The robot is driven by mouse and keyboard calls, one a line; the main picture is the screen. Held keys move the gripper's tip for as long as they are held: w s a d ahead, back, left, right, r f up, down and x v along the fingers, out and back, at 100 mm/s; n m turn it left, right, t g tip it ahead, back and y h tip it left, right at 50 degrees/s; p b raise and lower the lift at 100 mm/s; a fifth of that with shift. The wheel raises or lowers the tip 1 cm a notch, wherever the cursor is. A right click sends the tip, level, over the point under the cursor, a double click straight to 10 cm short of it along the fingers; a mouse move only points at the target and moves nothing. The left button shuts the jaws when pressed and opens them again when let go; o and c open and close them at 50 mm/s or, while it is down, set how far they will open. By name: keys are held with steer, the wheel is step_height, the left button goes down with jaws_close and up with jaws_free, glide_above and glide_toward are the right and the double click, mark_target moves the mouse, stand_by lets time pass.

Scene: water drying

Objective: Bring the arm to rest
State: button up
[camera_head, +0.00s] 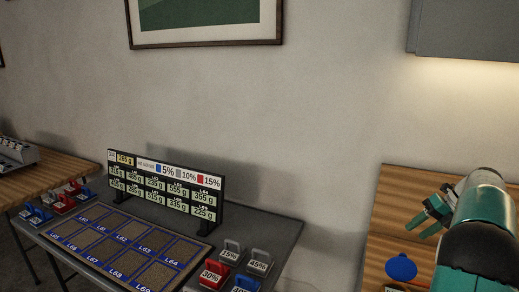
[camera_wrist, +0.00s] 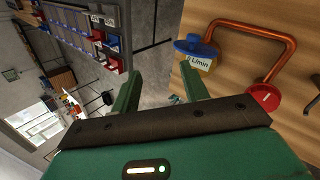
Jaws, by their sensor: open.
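My gripper (camera_head: 430,216) is at the right in the head view, at the end of my teal and black arm, over a wooden table (camera_head: 400,190). In the wrist view its two green fingers (camera_wrist: 160,82) stand apart with nothing between them. The wrist view looks at the scene tilted.
A blue round part (camera_head: 401,267) sits on the wooden table near my arm. The wrist view shows a copper pipe (camera_wrist: 289,45), a blue labelled part (camera_wrist: 194,47) and a red knob (camera_wrist: 264,97). A grey table (camera_head: 270,223) holds a sign board (camera_head: 165,188) and labelled blocks.

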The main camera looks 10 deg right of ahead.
steer(key=s+a+r+n+h, duration=0.2)
steer(key=s+a+r+n, duration=0.15)
steer(key=a+n, duration=0.7)
steer(key=s+a+r+n+h, duration=0.15)
steer(key=a+r+n, duration=0.45)
steer(key=a, duration=0.8)
steer(key=s+a+f+n+t+h, duration=0.1)
steer(key=s+a+f+n, duration=0.2)
steer(key=s+a+n, duration=0.5)
steer(key=s+a+f+n+h, duration=0.1)
steer(key=s+a+f+n, duration=0.2)
steer(key=s+a+n, duration=0.5)
steer(key=s+n, duration=0.1)
steer(key=n, duration=0.5)
steer(key=shift+a+f+t, duration=0.25)
steer(key=shift+f+t, duration=0.1)
steer(key=shift+t, duration=0.05)
steer(key=shift+n+h, duration=0.25)
